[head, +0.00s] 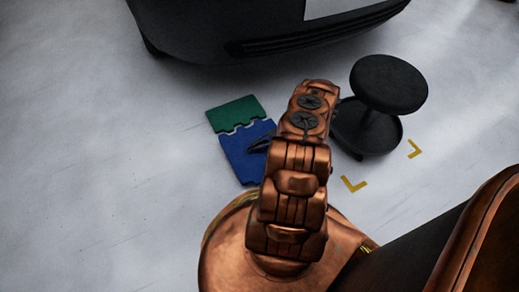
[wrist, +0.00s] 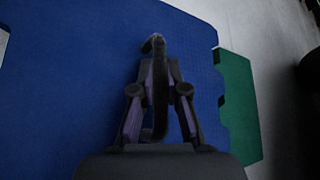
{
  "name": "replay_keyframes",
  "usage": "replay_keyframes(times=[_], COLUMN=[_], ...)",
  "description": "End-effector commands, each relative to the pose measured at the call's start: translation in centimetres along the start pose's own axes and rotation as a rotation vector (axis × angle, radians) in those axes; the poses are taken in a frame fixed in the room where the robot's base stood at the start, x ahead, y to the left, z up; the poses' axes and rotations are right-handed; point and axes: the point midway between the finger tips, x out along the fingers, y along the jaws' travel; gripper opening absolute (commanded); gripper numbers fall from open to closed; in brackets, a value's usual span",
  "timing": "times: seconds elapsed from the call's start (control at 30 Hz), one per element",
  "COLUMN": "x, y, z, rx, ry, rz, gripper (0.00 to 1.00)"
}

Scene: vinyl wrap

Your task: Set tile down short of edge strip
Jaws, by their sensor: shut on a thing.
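The blue tile (head: 240,160) has a notched edge and shows in the head view left of my arm, which hides its right part. The blue tile fills much of the wrist view (wrist: 60,90). A green edge strip (head: 233,112) with a matching notched side lies just beyond it on the floor. A thin pale gap shows between the two in the head view. The green strip is at the right in the wrist view (wrist: 238,105). My gripper (wrist: 155,45) is shut on the blue tile. Whether the tile touches the floor I cannot tell.
A black round stool (head: 388,85) stands right of my gripper. A dark vehicle (head: 220,30) is at the top. Yellow corner marks (head: 354,184) are on the pale floor. The floor at the left (head: 90,150) is clear.

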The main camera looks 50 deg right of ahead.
Motion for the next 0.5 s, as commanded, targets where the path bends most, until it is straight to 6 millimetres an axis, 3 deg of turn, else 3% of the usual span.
replay_keyframes(times=[0.2,0.5], x=[-0.5,1.3], y=[0.0,1.9], z=[-0.9,-3.1], rx=[0.001,0.001], ry=[0.001,-0.001], rz=[0.0,0.001], gripper=[0.0,0.0])
